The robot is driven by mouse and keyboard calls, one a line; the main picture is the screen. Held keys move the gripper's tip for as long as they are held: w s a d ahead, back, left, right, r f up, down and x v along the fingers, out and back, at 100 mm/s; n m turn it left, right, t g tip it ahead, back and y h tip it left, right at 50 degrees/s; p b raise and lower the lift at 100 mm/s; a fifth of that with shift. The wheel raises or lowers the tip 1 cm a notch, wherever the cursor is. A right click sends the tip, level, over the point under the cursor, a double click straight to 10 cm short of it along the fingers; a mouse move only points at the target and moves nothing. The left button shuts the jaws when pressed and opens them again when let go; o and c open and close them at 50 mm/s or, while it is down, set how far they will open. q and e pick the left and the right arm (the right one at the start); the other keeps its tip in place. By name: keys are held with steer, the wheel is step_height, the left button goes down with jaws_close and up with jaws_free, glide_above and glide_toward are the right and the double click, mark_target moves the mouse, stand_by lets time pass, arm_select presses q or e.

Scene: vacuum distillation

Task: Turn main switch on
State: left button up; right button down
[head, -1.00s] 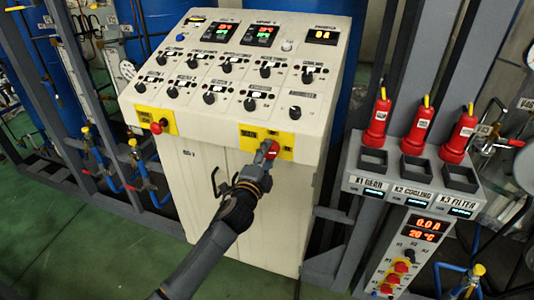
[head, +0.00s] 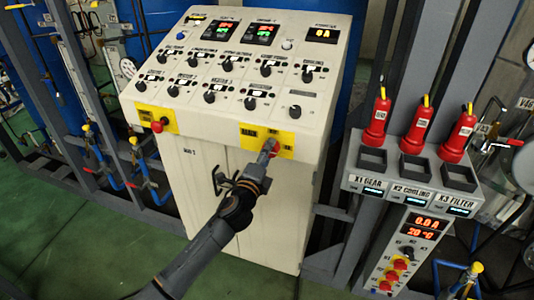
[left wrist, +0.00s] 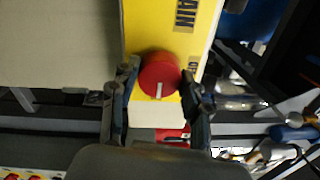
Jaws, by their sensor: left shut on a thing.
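The main switch is a red round knob (left wrist: 160,76) on a yellow plate (left wrist: 170,25) marked "MAIN" in the left wrist view. A white line on the knob runs nearly up and down in that view. In the head view the yellow plate (head: 251,132) is on the lower front of the cream control cabinet, and the red knob (head: 275,146) is partly covered by my gripper. My left gripper (head: 268,150) is shut on the knob, with one finger on each side of it. My right gripper is not in view.
The cabinet's sloping panel (head: 225,92) carries several black knobs and lit displays. A red emergency button (head: 158,126) on a yellow plate sits to the left. A grey rack (head: 410,187) with red plugs stands to the right. Green floor (head: 110,247) shows at lower left.

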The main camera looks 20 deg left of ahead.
arm_select(q)
steer(key=o, duration=1.2)
steer(key=shift+c, duration=0.2)
steer(key=s, duration=1.2)
steer(key=shift+a+f, duration=0.2)
steer(key=shift+f, duration=0.05)
